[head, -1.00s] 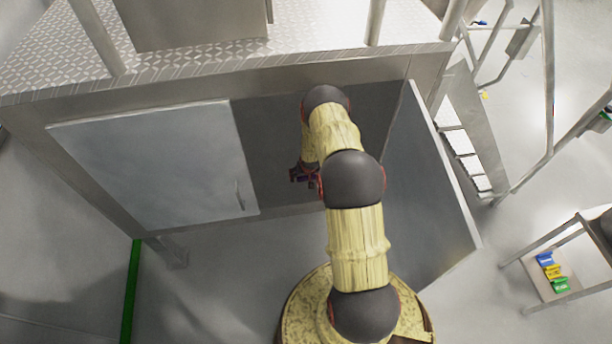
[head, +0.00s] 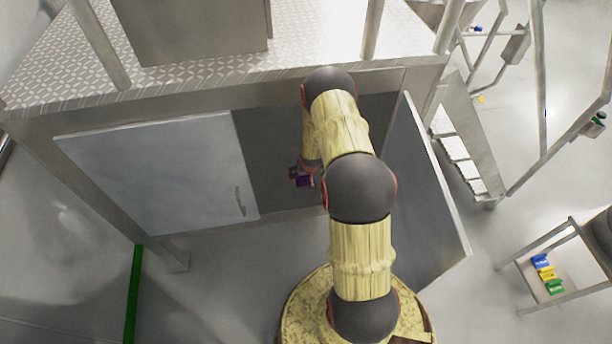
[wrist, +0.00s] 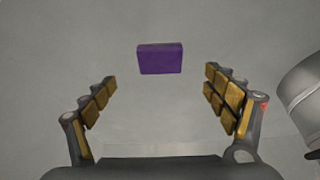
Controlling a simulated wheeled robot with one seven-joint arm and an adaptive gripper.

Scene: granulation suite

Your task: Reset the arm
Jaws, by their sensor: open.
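My gripper (wrist: 160,88) is open in the wrist view, its two padded fingers spread with nothing between them. A purple block (wrist: 160,59) lies beyond the fingertips, apart from them, on a plain grey surface. In the head view my arm reaches into the open cabinet bay under the platform. The gripper end is mostly hidden behind my arm there; a small purple and dark red patch (head: 302,178) shows beside it, and I cannot tell whether it is the block or part of the gripper.
A closed grey door panel (head: 160,170) is left of the opening. An open door (head: 425,205) swings out close to my arm's right. A patterned platform (head: 200,75) lies above. A small stand at right holds coloured boxes (head: 546,272). A grey rounded object (wrist: 303,90) is at the wrist view's right edge.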

